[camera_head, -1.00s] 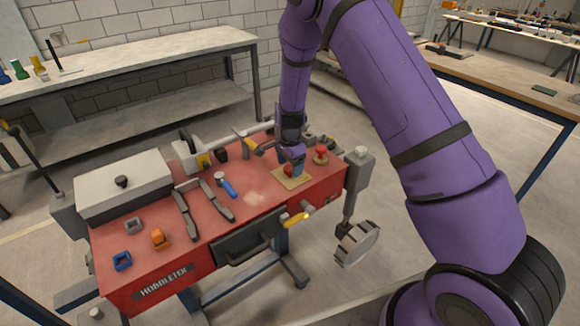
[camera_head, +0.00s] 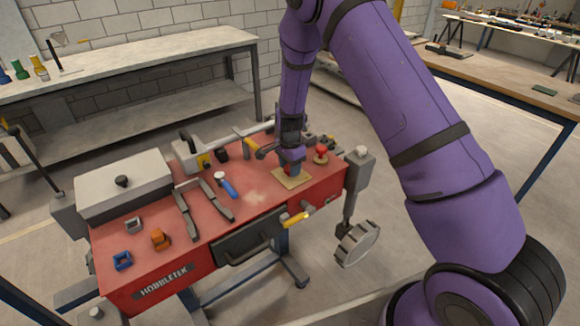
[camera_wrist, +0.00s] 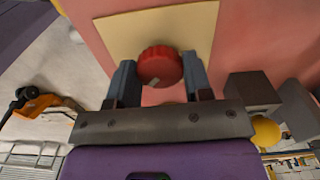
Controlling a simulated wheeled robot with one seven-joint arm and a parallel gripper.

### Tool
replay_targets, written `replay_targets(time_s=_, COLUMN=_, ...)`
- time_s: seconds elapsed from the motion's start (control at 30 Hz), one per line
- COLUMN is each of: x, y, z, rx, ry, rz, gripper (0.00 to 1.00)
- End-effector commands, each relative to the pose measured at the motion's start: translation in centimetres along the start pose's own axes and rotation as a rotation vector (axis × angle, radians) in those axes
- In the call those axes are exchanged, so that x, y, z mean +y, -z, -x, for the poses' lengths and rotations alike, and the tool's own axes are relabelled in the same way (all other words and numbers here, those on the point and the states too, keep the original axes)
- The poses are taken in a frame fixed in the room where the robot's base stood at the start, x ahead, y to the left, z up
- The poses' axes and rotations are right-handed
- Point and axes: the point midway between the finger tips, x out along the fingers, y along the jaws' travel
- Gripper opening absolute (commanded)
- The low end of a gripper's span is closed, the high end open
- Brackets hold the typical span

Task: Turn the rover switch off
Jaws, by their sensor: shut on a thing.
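The rover switch appears to be the round red ribbed knob (camera_wrist: 159,66), which stands on a pale yellow plate (camera_wrist: 110,30) in the wrist view. A small light mark shows on the knob's face. My gripper (camera_wrist: 160,82) has one grey finger on each side of the knob and is shut on it. In the head view the yellow plate (camera_head: 279,179) lies at the right part of the red bench top. My gripper (camera_head: 291,168) points down onto it there and hides the knob.
A second red knob (camera_head: 321,152) stands close to the right of my gripper. A hammer (camera_head: 251,148) lies close behind to the left. The red bench (camera_head: 190,270) also carries a blue-handled tool (camera_head: 226,186), dark bars and a white box (camera_head: 124,185).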

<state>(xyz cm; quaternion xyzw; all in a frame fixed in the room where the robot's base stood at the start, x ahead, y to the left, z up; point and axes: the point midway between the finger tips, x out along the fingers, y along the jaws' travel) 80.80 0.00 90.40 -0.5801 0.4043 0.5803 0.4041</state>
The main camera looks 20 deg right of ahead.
Motion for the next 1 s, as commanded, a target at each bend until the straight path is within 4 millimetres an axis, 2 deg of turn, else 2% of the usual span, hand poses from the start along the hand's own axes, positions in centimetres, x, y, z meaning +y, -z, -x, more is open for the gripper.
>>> replay_targets(time_s=0.27, x=-0.01, y=0.07, z=0.02, rx=0.000, ry=0.001, rz=0.168, gripper=0.22)
replay_targets(time_s=1.0, x=-0.02, y=0.10, z=0.02, rx=0.000, ry=0.002, rz=0.866, gripper=0.22)
